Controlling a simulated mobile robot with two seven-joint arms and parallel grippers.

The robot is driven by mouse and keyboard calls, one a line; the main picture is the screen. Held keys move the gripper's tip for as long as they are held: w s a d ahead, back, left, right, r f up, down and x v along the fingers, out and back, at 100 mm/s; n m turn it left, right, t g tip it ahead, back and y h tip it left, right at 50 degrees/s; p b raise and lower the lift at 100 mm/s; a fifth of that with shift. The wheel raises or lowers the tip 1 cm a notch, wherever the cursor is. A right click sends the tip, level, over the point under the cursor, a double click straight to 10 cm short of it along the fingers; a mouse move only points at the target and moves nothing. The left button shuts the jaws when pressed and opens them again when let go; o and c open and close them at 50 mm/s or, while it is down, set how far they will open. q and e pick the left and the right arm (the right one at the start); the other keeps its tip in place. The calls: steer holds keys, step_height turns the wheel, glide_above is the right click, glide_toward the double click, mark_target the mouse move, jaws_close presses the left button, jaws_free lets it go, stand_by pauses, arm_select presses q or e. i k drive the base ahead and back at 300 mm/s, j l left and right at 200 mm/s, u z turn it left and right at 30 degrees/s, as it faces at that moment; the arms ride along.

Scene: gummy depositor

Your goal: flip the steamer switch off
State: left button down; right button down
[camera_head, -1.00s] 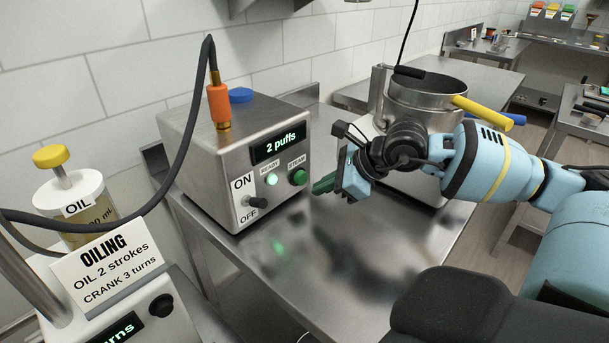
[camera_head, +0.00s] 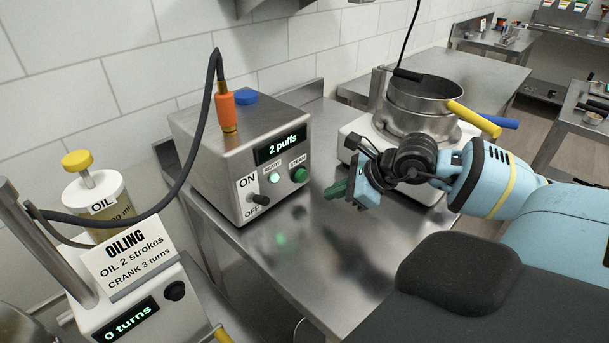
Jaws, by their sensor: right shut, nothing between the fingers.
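The steamer (camera_head: 212,163) is a steel box on the metal table, its display reading "2 puffs". Its switch (camera_head: 260,199) is a small dark toggle on the front between the ON and OFF labels; I cannot tell for sure which way it tilts. The green READY light (camera_head: 274,178) glows, with the green STEAM button (camera_head: 300,175) to its right. My right gripper (camera_head: 334,190), with green fingers, is shut and empty. It points left, a little right of the STEAM button and apart from the steamer. My left gripper is not in view.
The oiling machine (camera_head: 152,312) with an oil bottle (camera_head: 95,197) stands at front left. A steel pot (camera_head: 412,104) with yellow and blue handles stands behind my right arm. The table (camera_head: 310,262) before the steamer is clear.

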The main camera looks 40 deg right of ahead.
mark_target(259, 199)
steer(key=k+l, duration=0.3)
steer(key=k, duration=0.15)
steer(key=k+l, duration=0.3)
steer(key=k, duration=0.15)
